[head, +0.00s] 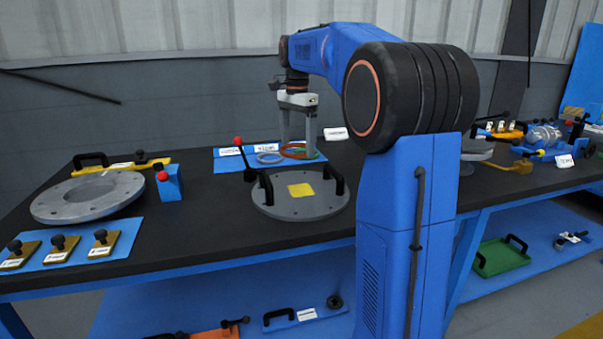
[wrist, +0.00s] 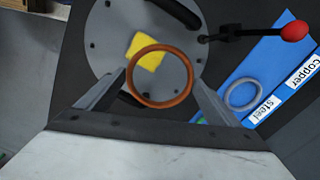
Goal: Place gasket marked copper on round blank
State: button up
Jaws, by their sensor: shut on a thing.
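The copper-coloured gasket (wrist: 163,105) is a thin ring held between the two fingers of my gripper (wrist: 160,84). In the head view the gasket (head: 285,152) shows at the fingertips of my gripper (head: 297,143), near the blue mat behind the blank. The round blank (head: 272,206) is a grey disc with a yellow square on top and two black handles, lying on the dark bench. In the wrist view the blank (wrist: 103,50) lies below and beyond the gasket, which overlaps the yellow square's corner in the picture.
A grey steel ring (wrist: 229,99) lies on the blue mat (wrist: 268,62) by "steel" and "copper" labels. A red-knobbed lever (head: 247,160) stands beside the blank. A large flanged ring (head: 60,207) and a blue block (head: 170,186) are to the left.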

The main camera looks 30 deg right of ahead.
aim_at(301, 190)
jog(key=shift+s+a+f, duration=0.2)
jog(key=shift+s+f, duration=0.4)
jog(key=shift+f, duration=1.15)
jog(key=shift+s+a+f, duration=0.15)
jog(key=shift+s+f, duration=0.45)
jog(key=shift+f, duration=1.2)
jog(key=shift+s+a+f, duration=0.2)
jog(key=shift+s+f, duration=0.4)
jog(key=shift+f, duration=1.15)
jog(key=o, duration=1.2)
jog(key=shift+f, duration=0.15)
notch_tip(301, 190, up, 12)
